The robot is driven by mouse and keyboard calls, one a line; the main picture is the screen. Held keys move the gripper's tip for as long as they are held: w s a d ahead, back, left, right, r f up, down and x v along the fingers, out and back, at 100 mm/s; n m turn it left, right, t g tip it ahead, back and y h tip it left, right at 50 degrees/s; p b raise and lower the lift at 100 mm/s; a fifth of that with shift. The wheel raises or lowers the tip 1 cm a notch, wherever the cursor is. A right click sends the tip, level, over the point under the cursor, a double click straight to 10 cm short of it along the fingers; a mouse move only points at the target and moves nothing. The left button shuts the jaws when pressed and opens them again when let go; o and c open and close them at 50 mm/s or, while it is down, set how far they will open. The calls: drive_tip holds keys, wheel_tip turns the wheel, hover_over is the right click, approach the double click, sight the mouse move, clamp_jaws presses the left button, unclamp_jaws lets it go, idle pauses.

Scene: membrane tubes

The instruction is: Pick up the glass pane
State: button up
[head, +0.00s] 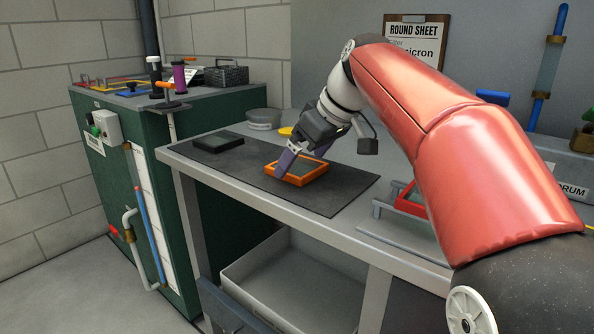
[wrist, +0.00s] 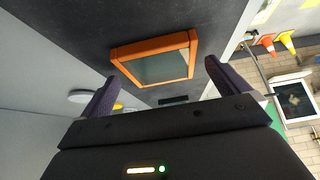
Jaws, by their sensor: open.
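The glass pane (head: 306,171) is a dark see-through sheet in an orange frame. It lies on the dark mat (head: 335,195) on the bench. In the wrist view the pane (wrist: 163,68) shows whole, ahead of and between the spread fingers. My gripper (head: 300,163) is open, with purple finger pads, and points down over the pane from behind. In the wrist view my gripper (wrist: 160,72) has nothing between its pads. In the head view one finger overlaps the left part of the frame; I cannot tell whether it touches.
A dark flat block (head: 218,142) lies at the mat's left end. A grey round tub (head: 263,119) and a yellow disc (head: 285,131) stand behind the mat. A red-framed metal stand (head: 408,198) is to the right. The mat's front part is clear.

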drive_tip(key=shift+w+a+f, duration=0.2)
drive_tip(key=shift+f, duration=0.3)
drive_tip(key=c, duration=1)
drive_tip(key=shift+r, duration=0.1)
drive_tip(key=shift+c, duration=0.2)
